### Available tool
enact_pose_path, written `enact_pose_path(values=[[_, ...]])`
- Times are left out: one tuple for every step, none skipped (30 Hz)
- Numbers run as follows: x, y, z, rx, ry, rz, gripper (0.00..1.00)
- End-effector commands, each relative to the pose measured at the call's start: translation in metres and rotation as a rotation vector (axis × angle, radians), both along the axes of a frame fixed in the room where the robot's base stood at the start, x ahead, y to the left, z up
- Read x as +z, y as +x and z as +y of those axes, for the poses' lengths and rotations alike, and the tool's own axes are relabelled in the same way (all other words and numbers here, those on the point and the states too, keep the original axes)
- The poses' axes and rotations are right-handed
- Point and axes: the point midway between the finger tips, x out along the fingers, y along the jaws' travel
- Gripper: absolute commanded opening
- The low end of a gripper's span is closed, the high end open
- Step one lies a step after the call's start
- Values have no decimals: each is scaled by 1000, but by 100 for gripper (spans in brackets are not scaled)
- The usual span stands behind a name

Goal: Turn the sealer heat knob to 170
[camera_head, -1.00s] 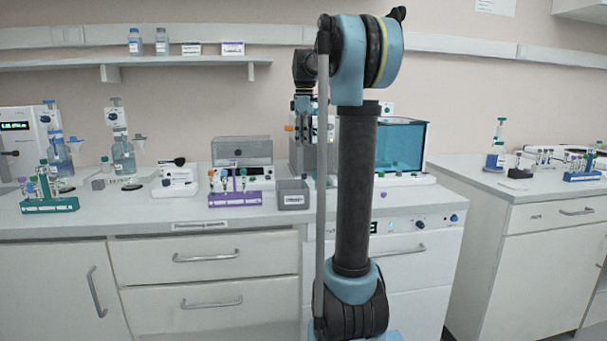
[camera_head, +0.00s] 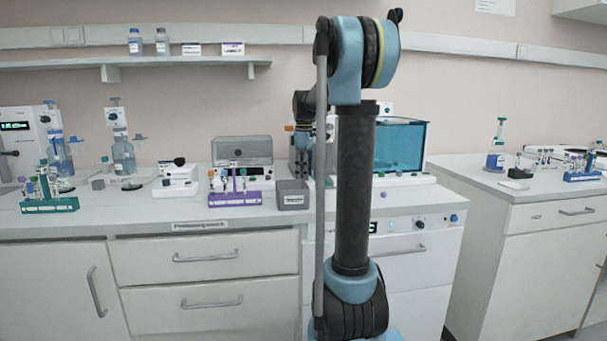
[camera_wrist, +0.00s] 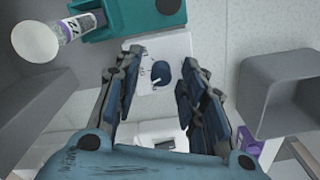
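The knob (camera_wrist: 161,73) is dark blue and sits on a white plate (camera_wrist: 178,48) with small dark marks beside it, in the middle of the wrist view. A teal housing (camera_wrist: 122,17) with a black round part adjoins the plate. My gripper (camera_wrist: 160,80) is open, with one finger on each side of the knob in the picture and a visible gap to it on both sides. I cannot read the knob's setting. In the head view my arm hides the knob, and my gripper (camera_head: 303,150) shows only partly, low over the counter.
A grey open box (camera_head: 292,195) stands close to my gripper; in the wrist view it is at the right (camera_wrist: 283,85). A purple tube rack (camera_head: 236,198) is left of it. A vial with a purple label (camera_wrist: 68,22) lies near the teal housing in the wrist view.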

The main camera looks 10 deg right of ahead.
Motion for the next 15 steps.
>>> enact_pose_path(values=[[0,0,0,0,0,0,38],[0,0,0,0,0,0,38],[0,0,0,0,0,0,38],[0,0,0,0,0,0,38],[0,0,0,0,0,0,38],[0,0,0,0,0,0,33],[0,0,0,0,0,0,26],[0,0,0,0,0,0,20],[0,0,0,0,0,0,10],[0,0,0,0,0,0,4],[0,0,0,0,0,0,0],[0,0,0,0,0,0,0],[0,0,0,0,0,-1,0],[0,1,0,0,0,-1,0],[0,1,0,0,0,-1,0]])
